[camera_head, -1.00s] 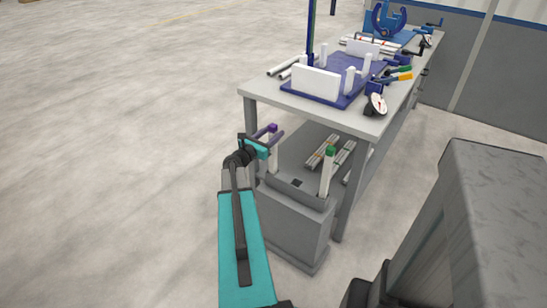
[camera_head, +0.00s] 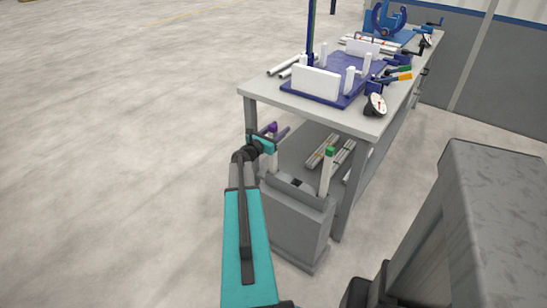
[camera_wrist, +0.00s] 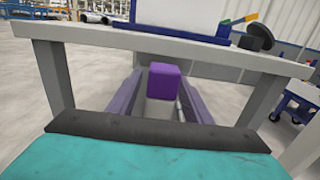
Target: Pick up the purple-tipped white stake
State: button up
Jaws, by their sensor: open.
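The purple-tipped white stake (camera_head: 272,160) stands upright at the left end of a grey pedestal box. In the wrist view its purple tip (camera_wrist: 164,82) is centred between the two purple-grey fingers of my gripper (camera_wrist: 154,97). The fingers stand apart, one on each side of the stake, with visible gaps. My gripper (camera_head: 272,135) is at the height of the stake's top in the head view, and my arm partly hides the stake there. Whether a finger touches the stake cannot be told.
Open floor is at left.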

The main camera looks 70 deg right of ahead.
grip_shut()
jog(key=shift+r, duration=0.15)
notch_tip(320, 180, up, 10)
dwell(0.8)
dwell(0.5)
notch_tip(320, 180, up, 10)
jog(key=p, duration=0.7)
dwell(1.0)
jog(key=shift+a, duration=0.1)
dwell(0.5)
